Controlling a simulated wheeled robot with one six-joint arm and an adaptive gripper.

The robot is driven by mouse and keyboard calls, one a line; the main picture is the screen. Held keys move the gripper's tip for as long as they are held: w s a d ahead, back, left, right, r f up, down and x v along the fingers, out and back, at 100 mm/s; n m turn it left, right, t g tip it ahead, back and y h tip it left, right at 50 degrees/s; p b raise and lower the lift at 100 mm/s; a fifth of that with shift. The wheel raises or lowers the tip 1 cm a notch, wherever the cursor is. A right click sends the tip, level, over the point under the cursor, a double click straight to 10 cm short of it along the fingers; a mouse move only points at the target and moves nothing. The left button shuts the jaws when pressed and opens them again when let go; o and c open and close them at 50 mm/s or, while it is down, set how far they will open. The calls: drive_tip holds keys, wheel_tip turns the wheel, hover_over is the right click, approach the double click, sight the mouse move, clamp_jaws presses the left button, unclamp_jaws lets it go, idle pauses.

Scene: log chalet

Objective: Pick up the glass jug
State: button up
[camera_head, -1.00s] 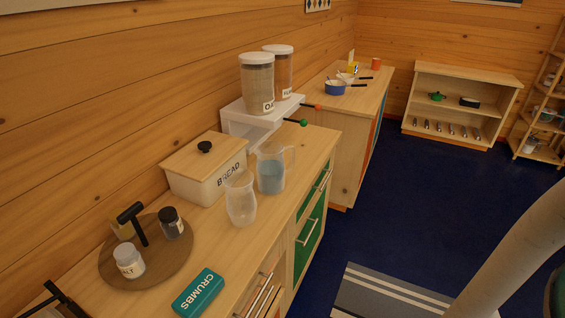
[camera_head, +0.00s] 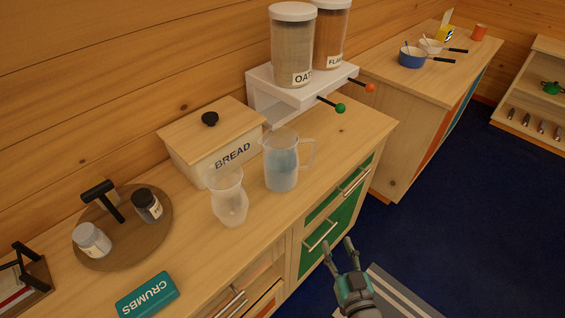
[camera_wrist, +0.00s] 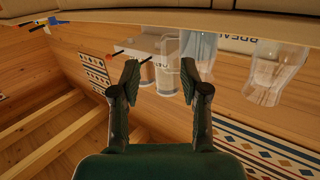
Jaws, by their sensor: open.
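The glass jug (camera_head: 281,168), clear with a side handle and bluish contents, stands upright on the wooden counter in the head view. A clear handleless carafe (camera_head: 229,200) stands just left of it, nearer the front. My gripper (camera_head: 338,246) is open and empty, in front of the counter's drawers, lower right of the jug and apart from it. In the wrist view, the picture looks upside down. The jug (camera_wrist: 199,48) shows beyond the fingers (camera_wrist: 160,82), near the right finger, and the carafe (camera_wrist: 270,78) farther right.
The bread box (camera_head: 212,140) stands behind the jug and carafe. A white dispenser stand (camera_head: 262,98) with two jars is behind right. Counter right of the jug is clear.

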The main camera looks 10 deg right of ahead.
drive_tip(key=n+t+y, duration=0.1)
approach(314, 152)
drive_tip(key=w, duration=1.1)
drive_tip(key=shift+a+f, duration=0.25)
drive_tip(key=shift+a, duration=0.05)
clamp_jaws()
drive_tip(key=shift+r, duration=0.15)
